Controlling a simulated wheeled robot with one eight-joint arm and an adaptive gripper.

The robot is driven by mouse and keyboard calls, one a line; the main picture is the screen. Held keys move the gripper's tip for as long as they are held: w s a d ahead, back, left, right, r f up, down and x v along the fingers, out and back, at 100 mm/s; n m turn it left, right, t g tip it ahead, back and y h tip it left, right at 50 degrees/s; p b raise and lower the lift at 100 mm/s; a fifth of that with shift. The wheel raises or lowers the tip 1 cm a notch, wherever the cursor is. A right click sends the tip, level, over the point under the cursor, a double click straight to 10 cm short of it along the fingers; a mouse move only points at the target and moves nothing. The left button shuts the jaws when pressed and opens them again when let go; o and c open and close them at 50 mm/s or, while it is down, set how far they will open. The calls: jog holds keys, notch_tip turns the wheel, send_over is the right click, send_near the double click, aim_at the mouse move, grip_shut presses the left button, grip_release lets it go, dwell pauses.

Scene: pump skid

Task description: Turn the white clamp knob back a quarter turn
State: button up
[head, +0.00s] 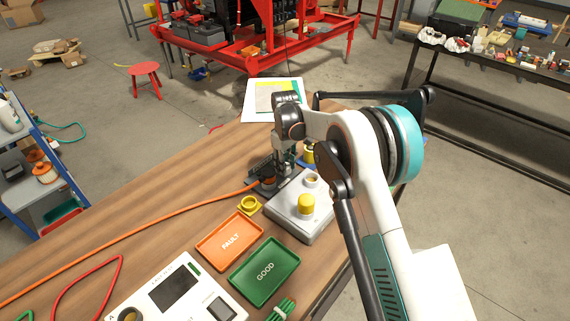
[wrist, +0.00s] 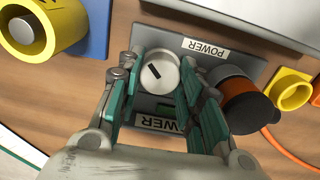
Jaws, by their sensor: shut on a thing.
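The white clamp knob (wrist: 159,73) is round, with a short dark slanted mark on its top face. It sits on a grey plate (wrist: 232,68) with POWER labels. In the wrist view my gripper (wrist: 160,66) has its teal-padded fingers on both sides of the knob and is shut on it. In the head view my gripper (head: 283,163) points down at the far part of the bench, and the knob is hidden behind it.
A dark plug with an orange band (wrist: 240,98) sits close right of the fingers, its orange cable (head: 150,228) running left. A yellow ring (wrist: 291,90) and blue-and-yellow part (wrist: 72,25) flank the plate. Orange FAULT (head: 204,247) and green GOOD (head: 240,284) trays lie nearer.

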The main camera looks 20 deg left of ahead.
jog(key=o, duration=1.1)
jog(key=shift+c, duration=0.2)
notch_tip(320, 180, up, 12)
